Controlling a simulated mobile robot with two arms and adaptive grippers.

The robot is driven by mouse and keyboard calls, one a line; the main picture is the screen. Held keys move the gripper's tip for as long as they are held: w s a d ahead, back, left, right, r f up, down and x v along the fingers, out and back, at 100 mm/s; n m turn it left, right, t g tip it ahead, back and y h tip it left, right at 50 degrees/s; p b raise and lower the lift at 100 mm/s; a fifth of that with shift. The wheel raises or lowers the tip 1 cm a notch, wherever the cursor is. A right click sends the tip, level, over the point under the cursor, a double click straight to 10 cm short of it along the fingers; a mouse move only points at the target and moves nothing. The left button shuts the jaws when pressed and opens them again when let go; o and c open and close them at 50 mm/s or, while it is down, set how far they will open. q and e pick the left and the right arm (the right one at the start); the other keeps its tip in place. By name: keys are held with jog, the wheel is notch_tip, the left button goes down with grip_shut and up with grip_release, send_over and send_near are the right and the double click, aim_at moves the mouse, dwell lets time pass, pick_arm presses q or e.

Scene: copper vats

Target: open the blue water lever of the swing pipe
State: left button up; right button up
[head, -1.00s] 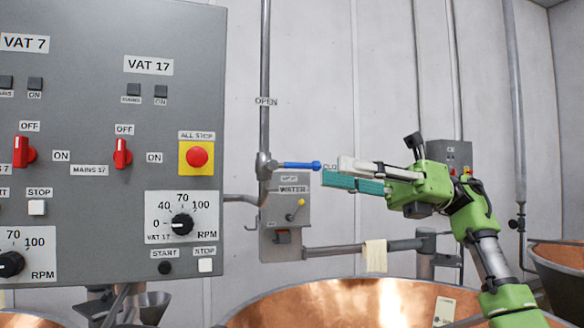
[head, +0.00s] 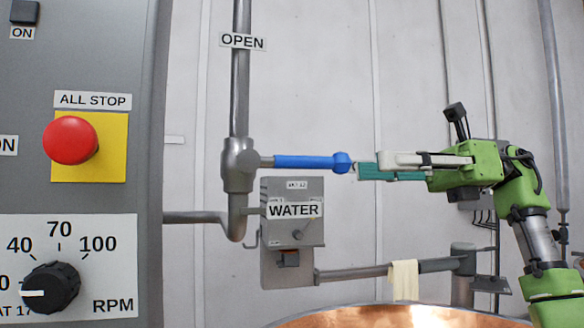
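The blue water lever (head: 310,162) sticks out level to the right from a grey valve on a vertical pipe (head: 240,75), its round knob at the right end. An OPEN label (head: 242,41) is on the pipe above the valve, and a WATER label (head: 294,208) is below the lever. My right gripper (head: 369,167), green with one cream and one teal finger, points left with its fingertips just right of the knob. A narrow gap shows between them; depth is unclear. The fingers overlap nearly edge-on, so their opening is unclear. My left gripper is out of view.
A grey control panel with a red all-stop button (head: 70,140) and an RPM knob (head: 50,287) fills the left side. Below are a horizontal pipe with a hanging cloth (head: 405,280) and a copper vat rim (head: 400,317). The wall above the lever is clear.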

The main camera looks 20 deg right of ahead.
jog(key=p, duration=0.1)
send_near(256, 163)
jog(key=a, duration=0.6)
jog(key=shift+w+a, duration=0.2)
jog(key=shift+w, duration=0.05)
jog(key=shift+w, duration=0.1)
jog(key=shift+d, duration=0.1)
jog(key=shift+c, duration=0.7)
grip_shut()
